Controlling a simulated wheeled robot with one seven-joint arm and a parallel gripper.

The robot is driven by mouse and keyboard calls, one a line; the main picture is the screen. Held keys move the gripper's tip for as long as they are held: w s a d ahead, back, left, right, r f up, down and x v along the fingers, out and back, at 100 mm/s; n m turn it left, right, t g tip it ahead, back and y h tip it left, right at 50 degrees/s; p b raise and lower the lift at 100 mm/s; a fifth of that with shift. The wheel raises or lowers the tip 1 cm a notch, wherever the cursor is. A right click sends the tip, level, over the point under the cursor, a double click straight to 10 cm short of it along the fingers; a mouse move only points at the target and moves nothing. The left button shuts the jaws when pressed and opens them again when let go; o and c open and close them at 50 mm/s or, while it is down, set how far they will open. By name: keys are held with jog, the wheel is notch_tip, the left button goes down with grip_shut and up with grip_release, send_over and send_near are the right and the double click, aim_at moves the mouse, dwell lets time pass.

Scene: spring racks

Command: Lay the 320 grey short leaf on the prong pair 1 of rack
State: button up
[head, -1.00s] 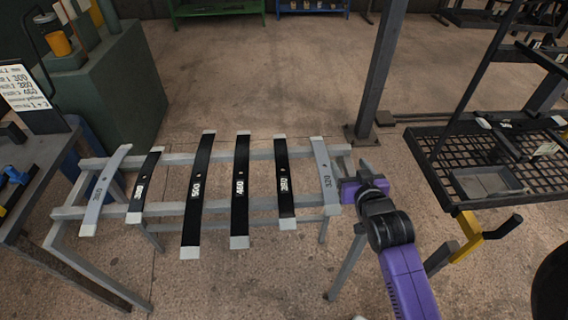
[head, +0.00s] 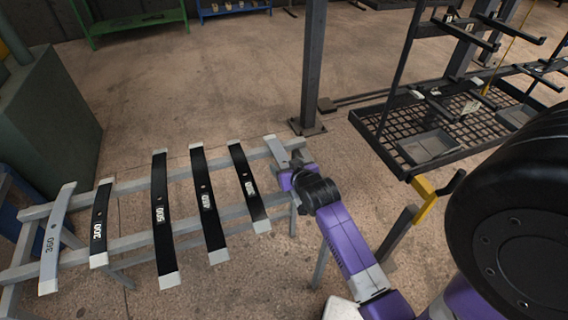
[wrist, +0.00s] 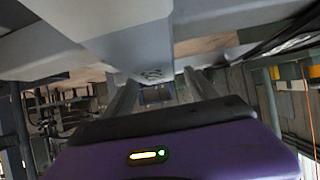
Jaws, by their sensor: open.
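The grey short leaf marked 320 (head: 275,150) lies across the two rails of the grey stand at its right end. In the head view my arm covers much of it. My gripper (head: 293,160) is at this leaf, with its jaws open. In the wrist view a broad grey piece (wrist: 120,38), apparently this leaf, is close in front of the fingers and between or just beyond them; I cannot tell contact. The dark rack (head: 378,148) stands at the right, with a mesh shelf and several prongs above. I cannot tell which prongs are pair 1.
Several other leaves share the stand (head: 130,243): black ones, such as the one marked 500 (head: 160,215), and a grey one (head: 52,235) at far left. A dark post (head: 314,70) stands behind. Floor beyond the stand is clear.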

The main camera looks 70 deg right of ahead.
aim_at(282, 157)
jog(key=shift+x, duration=1.15)
grip_shut()
jog(key=shift+r, duration=0.15)
